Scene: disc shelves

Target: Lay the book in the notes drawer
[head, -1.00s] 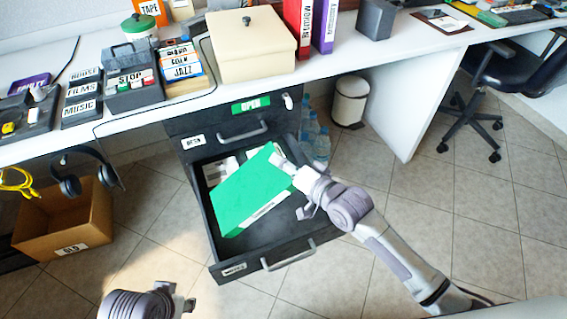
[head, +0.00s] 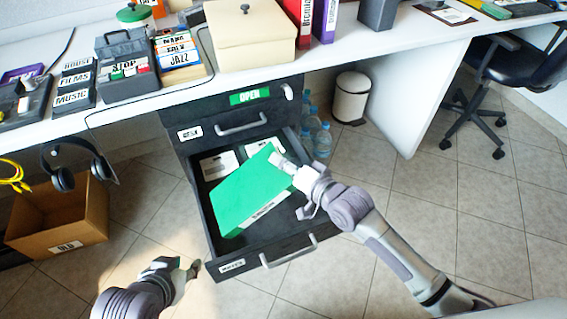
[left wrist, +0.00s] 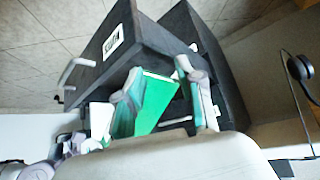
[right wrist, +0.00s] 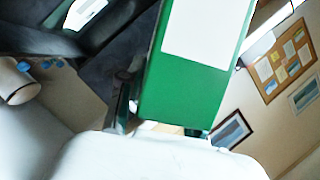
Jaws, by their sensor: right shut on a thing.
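The green book (head: 240,192), with a white label on its edge, is tilted over the open lower drawer (head: 250,263), whose front carries a small label that seems to read NOTES. My right gripper (head: 286,167) is shut on the book's upper right part; the book also fills the middle of the right wrist view (right wrist: 185,98). Whether the book's lower edge touches the drawer floor I cannot tell. My left gripper (head: 188,268) is open and empty, left of the drawer's front corner. In the left wrist view, the book (left wrist: 157,100) shows beyond its spread fingers.
White-labelled items (head: 220,165) lie at the drawer's back. Above is a closed drawer (head: 225,128) with a handle. A cardboard box (head: 60,225) stands on the floor at left, under headphones (head: 75,170). Bottles (head: 322,138) and a white bin (head: 350,98) stand right of the drawers.

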